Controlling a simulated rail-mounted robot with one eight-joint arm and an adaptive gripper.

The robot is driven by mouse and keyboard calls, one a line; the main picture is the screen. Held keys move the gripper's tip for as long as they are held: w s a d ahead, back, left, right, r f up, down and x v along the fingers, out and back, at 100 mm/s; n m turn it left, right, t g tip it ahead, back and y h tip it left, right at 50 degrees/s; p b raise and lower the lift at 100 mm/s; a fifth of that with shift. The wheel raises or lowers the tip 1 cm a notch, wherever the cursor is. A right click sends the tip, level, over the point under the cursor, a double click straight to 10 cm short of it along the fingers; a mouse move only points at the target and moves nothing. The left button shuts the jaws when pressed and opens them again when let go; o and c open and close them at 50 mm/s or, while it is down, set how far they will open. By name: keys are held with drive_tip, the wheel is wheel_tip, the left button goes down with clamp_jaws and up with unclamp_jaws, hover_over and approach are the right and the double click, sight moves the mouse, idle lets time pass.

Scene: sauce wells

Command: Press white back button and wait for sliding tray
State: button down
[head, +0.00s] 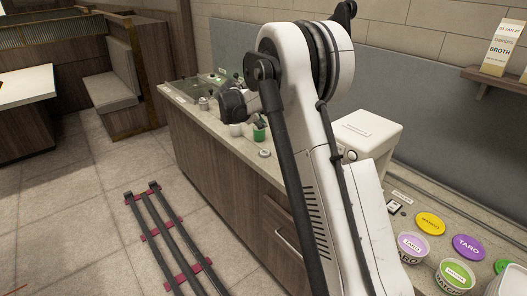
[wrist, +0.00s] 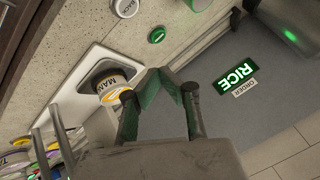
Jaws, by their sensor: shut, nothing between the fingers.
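My gripper (wrist: 168,74) shows in the wrist view with its two dark, green-tinted fingertips together, empty, above the counter and grey back panel. A round white piece with dark lettering (wrist: 124,7) lies at the top edge of that view, ahead of the fingers; it may be the white back button, but its lettering is hard to read. In the head view, my arm hides the fingertips and part of the counter.
A green RICE sign (wrist: 236,78) is on the grey panel. A small green round piece (wrist: 157,35) lies near the fingers. A white box-like machine (head: 368,132), coloured lids (head: 469,246) and a taro tub (head: 413,246) stand right of my arm.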

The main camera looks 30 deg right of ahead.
drive_tip(key=f, duration=0.1)
drive_tip(key=w+d+f+m, duration=0.2)
drive_tip(key=shift+w+d+f+h, duration=0.1)
drive_tip(key=shift+w+f+h, duration=0.15)
drive_tip(key=shift+f+h, duration=0.15)
drive_tip(key=shift+f, duration=0.1)
drive_tip(key=b, duration=0.3)
hover_over(264, 153)
wheel_tip(264, 153, down, 7)
drive_tip(key=shift+w+d+f, duration=0.1)
drive_tip(key=shift+f, duration=0.05)
drive_tip(key=shift+f+b, duration=0.35)
drive_tip(key=shift+f, duration=0.25)
idle(0.9)
drive_tip(key=shift+f+b, duration=0.45)
drive_tip(key=shift+b, duration=0.1)
